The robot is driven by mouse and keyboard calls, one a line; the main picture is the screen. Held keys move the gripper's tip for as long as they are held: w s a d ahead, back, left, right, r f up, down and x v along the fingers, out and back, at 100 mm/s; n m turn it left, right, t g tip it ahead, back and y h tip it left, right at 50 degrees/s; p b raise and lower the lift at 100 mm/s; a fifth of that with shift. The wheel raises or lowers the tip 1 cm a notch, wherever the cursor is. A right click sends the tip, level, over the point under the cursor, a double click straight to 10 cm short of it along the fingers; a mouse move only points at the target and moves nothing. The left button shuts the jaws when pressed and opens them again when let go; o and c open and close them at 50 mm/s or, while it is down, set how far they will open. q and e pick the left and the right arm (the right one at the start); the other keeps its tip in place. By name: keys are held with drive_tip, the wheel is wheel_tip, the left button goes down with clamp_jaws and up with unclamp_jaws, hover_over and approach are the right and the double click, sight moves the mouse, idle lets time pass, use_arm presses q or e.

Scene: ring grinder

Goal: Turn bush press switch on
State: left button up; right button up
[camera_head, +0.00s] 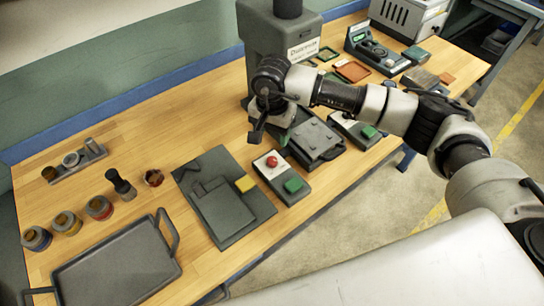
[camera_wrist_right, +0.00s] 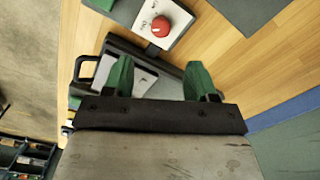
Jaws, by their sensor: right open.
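The press (camera_head: 283,40), a grey machine with a white label, stands at the back of the bench. I cannot tell which box belongs to the press. My right gripper (camera_head: 259,120) is open and empty, above the bench, left of a dark handled tray (camera_head: 318,140), apart from both boxes. My left gripper is not in view.
A large handled tray (camera_head: 115,268) and several small jars (camera_head: 98,208) are at the left. A device with a green display (camera_head: 372,45) stands at the back right. Bare wood lies left of my gripper.

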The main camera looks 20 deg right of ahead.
sight(272, 160)
wheel_tip(272, 160, down, 9)
drive_tip(key=p, duration=0.2)
drive_tip(key=shift+a+r+p, duration=0.1)
drive_tip(key=shift+r+p, duration=0.05)
drive_tip(key=shift+p, duration=0.2)
drive_tip(key=shift+f, duration=0.8)
drive_tip(key=shift+c, duration=0.5)
drive_tip(key=c, duration=0.8)
